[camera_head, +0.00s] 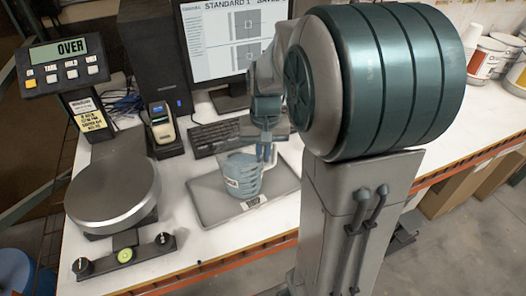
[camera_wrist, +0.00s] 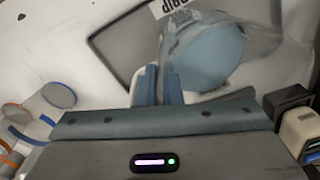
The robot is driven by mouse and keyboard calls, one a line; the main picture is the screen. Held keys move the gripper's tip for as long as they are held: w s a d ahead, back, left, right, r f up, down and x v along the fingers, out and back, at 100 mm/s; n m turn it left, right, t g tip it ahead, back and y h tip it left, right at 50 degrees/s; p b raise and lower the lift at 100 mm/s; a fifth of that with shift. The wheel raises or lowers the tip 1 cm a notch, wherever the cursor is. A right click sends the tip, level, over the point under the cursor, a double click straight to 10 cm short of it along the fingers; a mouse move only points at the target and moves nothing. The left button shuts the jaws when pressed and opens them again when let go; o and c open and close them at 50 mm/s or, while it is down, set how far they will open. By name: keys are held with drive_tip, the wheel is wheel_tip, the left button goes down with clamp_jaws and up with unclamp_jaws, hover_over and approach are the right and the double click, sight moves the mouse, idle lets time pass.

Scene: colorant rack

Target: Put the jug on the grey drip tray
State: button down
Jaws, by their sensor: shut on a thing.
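A scale with a round metal plate (camera_head: 113,190) stands left of the tray. A keyboard (camera_head: 215,137), a handheld device in its dock (camera_head: 162,125) and a monitor (camera_head: 235,40) are behind. White tubs (camera_head: 485,58) stand at far right. The table's front edge is close.

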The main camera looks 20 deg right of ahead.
drive_tip(key=shift+f, duration=0.1)
drive_tip(key=c, duration=2)
unclamp_jaws()
drive_tip(key=o, duration=0.4)
drive_tip(key=r, duration=0.8)
drive_tip(key=s+r, duration=0.1)
drive_tip(key=r, duration=0.3)
drive_tip(key=shift+b, duration=0.35)
drive_tip(key=s+a+f+n+t, duration=0.1)
drive_tip(key=s+f, duration=0.1)
drive_tip(key=s, duration=0.2)
drive_tip(key=s+a+f+n+t, duration=0.1)
drive_tip(key=s+a+f, duration=0.1)
drive_tip(key=s+f, duration=0.1)
drive_tip(key=s+a+f+n, duration=0.1)
drive_tip(key=s+a+f, duration=0.1)
drive_tip(key=s, duration=0.3)
drive_tip(key=shift+s+a+f+t, duration=0.2)
drive_tip(key=shift+s+f+t, duration=0.2)
drive_tip(key=shift+f, duration=0.3)
